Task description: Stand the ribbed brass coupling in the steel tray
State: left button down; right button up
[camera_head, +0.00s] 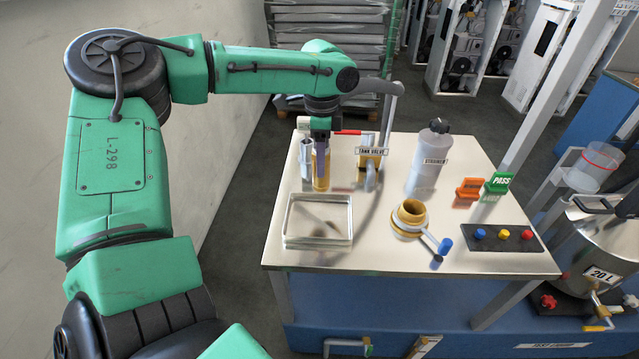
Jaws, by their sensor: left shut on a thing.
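My left gripper (321,168) reaches down over the back left of the table. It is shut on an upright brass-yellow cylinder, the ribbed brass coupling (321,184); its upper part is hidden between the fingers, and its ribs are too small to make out. The coupling shows just behind the steel tray (287,240). I cannot tell whether its bottom touches the table. The tray is a shallow rectangular one at the front left of the table, and it looks empty, with dark reflections on its floor. My right gripper is not in view.
The tank valve (370,165) stands just right of the gripper. The front middle is clear.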

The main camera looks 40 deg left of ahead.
aim_at(320, 188)
pick_arm(q)
notch_tip(320, 188, down, 8)
jog(key=shift+s+r+p, duration=0.15)
jog(key=shift+p, duration=0.2)
jog(key=shift+f, duration=0.4)
jog(key=shift+a, duration=0.15)
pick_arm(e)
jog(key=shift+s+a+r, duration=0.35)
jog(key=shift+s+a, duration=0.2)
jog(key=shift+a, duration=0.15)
pick_arm(q)
jog(key=shift+f, duration=0.1)
jog(key=shift+c, duration=1.5)
grip_release()
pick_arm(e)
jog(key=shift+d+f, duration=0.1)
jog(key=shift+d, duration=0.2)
